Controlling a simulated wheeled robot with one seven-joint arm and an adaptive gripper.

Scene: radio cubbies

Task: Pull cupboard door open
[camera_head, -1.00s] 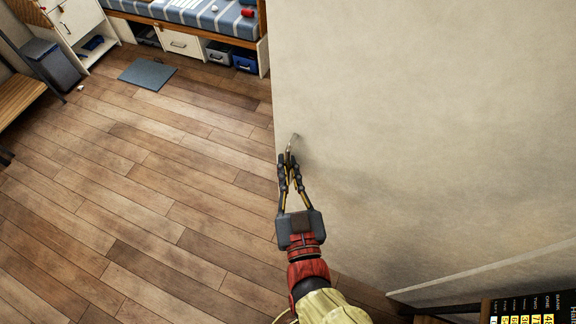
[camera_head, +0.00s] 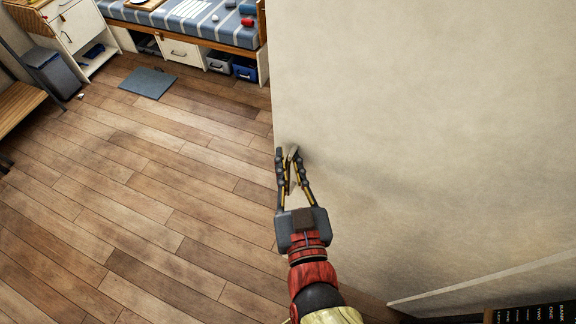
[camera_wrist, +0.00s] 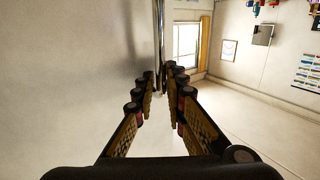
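The cupboard door (camera_head: 430,130) is a large plain beige panel filling the right of the head view; in the wrist view it is the pale surface on the left (camera_wrist: 70,80). Its thin metal handle (camera_head: 291,160) is near the door's left edge; in the wrist view it is an upright bar (camera_wrist: 160,45). My gripper (camera_head: 289,155) is at the handle, with the bar between its two fingers. In the wrist view the fingers (camera_wrist: 162,80) stand apart with a narrow gap. Firm contact with the handle cannot be made out.
Wooden floor (camera_head: 150,210) lies clear to the left of the door. A bed with drawers (camera_head: 185,25), a grey mat (camera_head: 147,83), a grey bin (camera_head: 55,72) and a wooden bench (camera_head: 20,105) are farther back. Books (camera_head: 530,314) stand at the lower right.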

